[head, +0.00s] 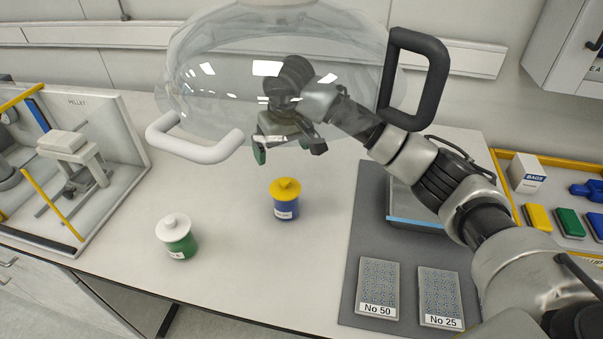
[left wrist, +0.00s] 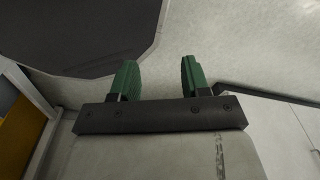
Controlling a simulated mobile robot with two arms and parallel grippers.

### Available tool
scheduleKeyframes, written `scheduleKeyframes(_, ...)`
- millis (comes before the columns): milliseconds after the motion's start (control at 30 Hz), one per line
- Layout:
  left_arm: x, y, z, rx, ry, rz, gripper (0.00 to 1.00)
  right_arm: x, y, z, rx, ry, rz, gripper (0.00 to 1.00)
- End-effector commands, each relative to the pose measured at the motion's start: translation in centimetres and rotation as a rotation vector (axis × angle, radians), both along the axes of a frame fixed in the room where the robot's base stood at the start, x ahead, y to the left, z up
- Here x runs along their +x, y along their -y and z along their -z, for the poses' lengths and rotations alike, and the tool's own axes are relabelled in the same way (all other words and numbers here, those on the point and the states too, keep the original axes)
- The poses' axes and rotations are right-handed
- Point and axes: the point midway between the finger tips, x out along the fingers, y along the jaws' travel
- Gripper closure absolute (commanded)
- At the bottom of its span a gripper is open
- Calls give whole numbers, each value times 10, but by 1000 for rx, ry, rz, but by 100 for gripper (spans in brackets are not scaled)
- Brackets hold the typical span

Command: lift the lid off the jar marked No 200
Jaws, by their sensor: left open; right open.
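Two lidded jars stand upright on the white bench in the head view. One is a blue jar (head: 286,211) with a yellow knobbed lid (head: 285,188). The other is a green jar (head: 181,247) with a white knobbed lid (head: 173,226), nearer the front edge. Both lids are on. The jar labels are too small to read, so I cannot tell which is No 200. My right gripper (head: 289,151) is open and empty, pointing down above and behind the blue jar, apart from it. My left gripper (left wrist: 158,80) is open and empty in the left wrist view, with green fingers.
A clear dome with a white handle (head: 195,146) and a black handle (head: 433,75) fills the upper middle. A grey mat (head: 365,215) at right bears plates marked No 50 (head: 378,288) and No 25 (head: 440,296). A yellow-edged tray and a pellet enclosure (head: 100,120) flank the bench.

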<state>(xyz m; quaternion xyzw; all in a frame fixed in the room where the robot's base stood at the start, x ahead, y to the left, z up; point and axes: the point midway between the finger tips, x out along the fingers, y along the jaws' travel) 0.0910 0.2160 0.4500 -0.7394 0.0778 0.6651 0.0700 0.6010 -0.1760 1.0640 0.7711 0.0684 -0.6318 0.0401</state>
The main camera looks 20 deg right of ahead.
Motion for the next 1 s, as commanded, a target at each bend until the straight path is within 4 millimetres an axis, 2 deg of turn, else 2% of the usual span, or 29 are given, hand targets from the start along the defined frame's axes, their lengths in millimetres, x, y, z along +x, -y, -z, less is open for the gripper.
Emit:
scheduleKeyframes(133, -5, -13, 0, 17, -8, 4, 54, -9, 6, 4, -27, -49, -13, 0)
scheduleKeyframes(333, -15, -23, -3, 31, -24, 5, 54, -5, 5, 35, -28, -52, -13, 0)
scheduleKeyframes(600, -15, -23, -6, 30, -24, 4, 54, -4, 3, 58, -29, -50, -12, 0)
scheduleKeyframes(900, -8, -14, -15, 19, -11, 2, 54, -4, 0, 99, -29, -50, -11, 0)
scheduleKeyframes(1000, -7, -14, -15, 19, -11, 3, 54, -4, 0, 104, -28, -49, -11, 0)
